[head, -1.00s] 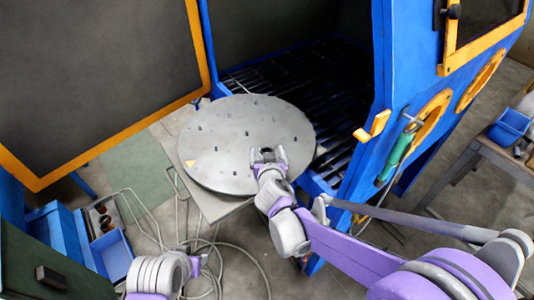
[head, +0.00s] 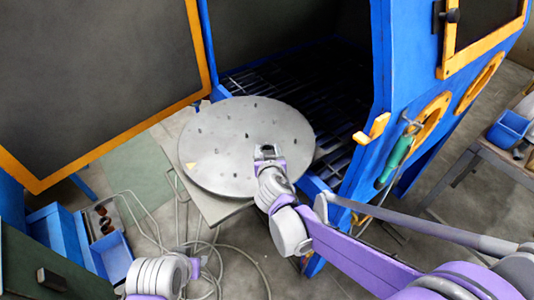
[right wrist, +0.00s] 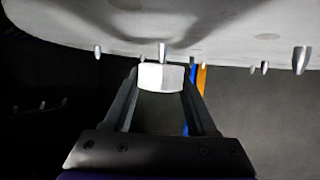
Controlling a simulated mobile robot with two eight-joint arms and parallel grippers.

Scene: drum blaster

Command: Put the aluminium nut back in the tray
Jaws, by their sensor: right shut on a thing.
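My right gripper (head: 268,149) is over the front right part of the round grey plate (head: 225,150) in the head view. In the right wrist view its two fingers (right wrist: 160,82) are shut on a pale, silvery block, the aluminium nut (right wrist: 161,76). Short pegs on the plate show just beyond the nut; whether the nut touches the plate or a peg is unclear. My left gripper (head: 197,264) is low in the head view, small and partly hidden, so its jaws cannot be read. A blue tray (head: 113,252) stands at the lower left.
The blue cabinet (head: 400,90) stands open behind and right of the plate, with a dark grate (head: 300,85) inside. A green-handled tool (head: 396,158) hangs on its side. Looped cable (head: 235,248) lies on the floor.

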